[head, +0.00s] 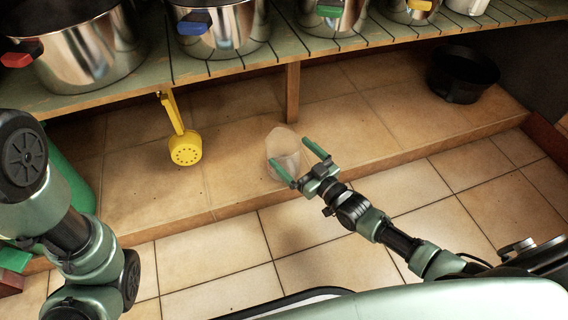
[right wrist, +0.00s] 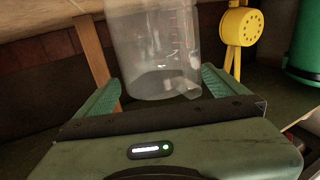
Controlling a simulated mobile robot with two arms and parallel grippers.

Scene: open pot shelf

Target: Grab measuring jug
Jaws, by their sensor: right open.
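The measuring jug (head: 287,150) is clear with red markings. It stands on the tiled ledge under the shelf in the head view, and it fills the upper middle of the right wrist view (right wrist: 155,50). My right gripper (head: 296,166) is open, with its green fingers on either side of the jug in the head view. In the right wrist view the fingertips (right wrist: 160,88) flank the lower part of the jug; whether they touch it I cannot tell.
A yellow ladle-like strainer (head: 185,148) hangs from the shelf (head: 140,92) left of the jug. A wooden post (head: 292,92) stands behind the jug. A black pot (head: 462,75) sits at the right of the ledge. Steel pots (head: 225,28) line the shelf above. A green container (right wrist: 304,40) stands farther off.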

